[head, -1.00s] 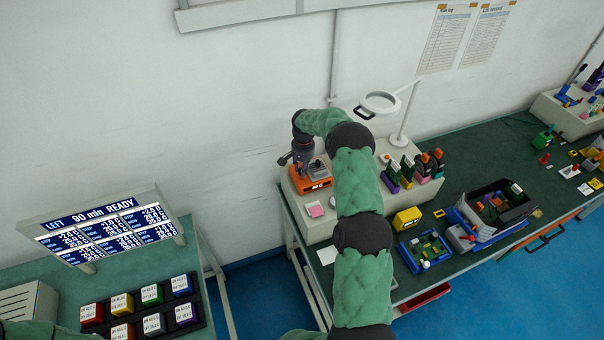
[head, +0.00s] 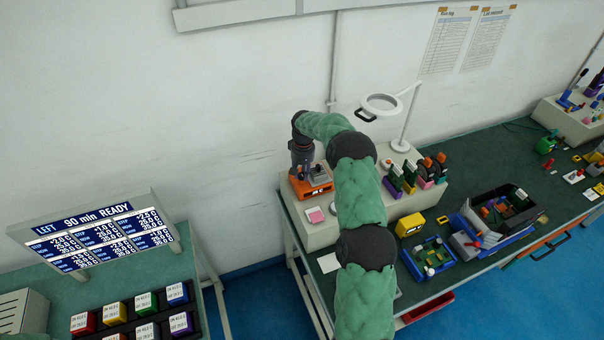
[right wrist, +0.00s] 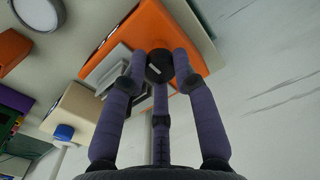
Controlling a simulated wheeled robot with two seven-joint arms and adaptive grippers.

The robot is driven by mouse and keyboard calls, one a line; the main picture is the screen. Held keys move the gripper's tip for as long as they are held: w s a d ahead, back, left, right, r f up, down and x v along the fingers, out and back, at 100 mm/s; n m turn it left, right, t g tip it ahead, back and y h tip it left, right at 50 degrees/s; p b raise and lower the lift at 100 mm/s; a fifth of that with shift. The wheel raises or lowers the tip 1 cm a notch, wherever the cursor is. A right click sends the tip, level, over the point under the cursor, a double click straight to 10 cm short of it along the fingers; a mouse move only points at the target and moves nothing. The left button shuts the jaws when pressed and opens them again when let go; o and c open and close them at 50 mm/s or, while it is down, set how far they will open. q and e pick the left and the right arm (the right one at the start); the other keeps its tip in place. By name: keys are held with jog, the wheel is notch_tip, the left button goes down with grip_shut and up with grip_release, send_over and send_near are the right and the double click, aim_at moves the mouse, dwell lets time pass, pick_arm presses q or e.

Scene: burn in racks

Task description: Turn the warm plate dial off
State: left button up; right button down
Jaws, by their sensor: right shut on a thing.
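The warm plate is an orange unit (head: 317,188) on the cream riser of the bench, and it also fills the upper middle of the right wrist view (right wrist: 150,35). Its dial is a dark round knob with a pale mark (right wrist: 160,66), seen in the right wrist view. My right gripper (right wrist: 161,68) has its purple-grey fingers around the dial and is shut on it. In the head view my right gripper (head: 301,170) reaches down onto the orange unit and hides the dial. My left gripper is not in view.
A magnifier lamp (head: 380,104) stands behind my right arm. Several coloured parts sit on the riser to the right. A yellow box (head: 409,225) and a blue tray (head: 428,257) lie on the green bench. A display panel (head: 97,237) stands at the left.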

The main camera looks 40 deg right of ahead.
aim_at(303, 174)
jog(key=shift+w+d+r, duration=0.1)
jog(key=shift+r, duration=0.05)
jog(key=c, duration=1.2)
grip_release()
jog(key=shift+o, duration=1.1)
notch_tip(303, 174, up, 12)
jog(key=shift+d, duration=0.1)
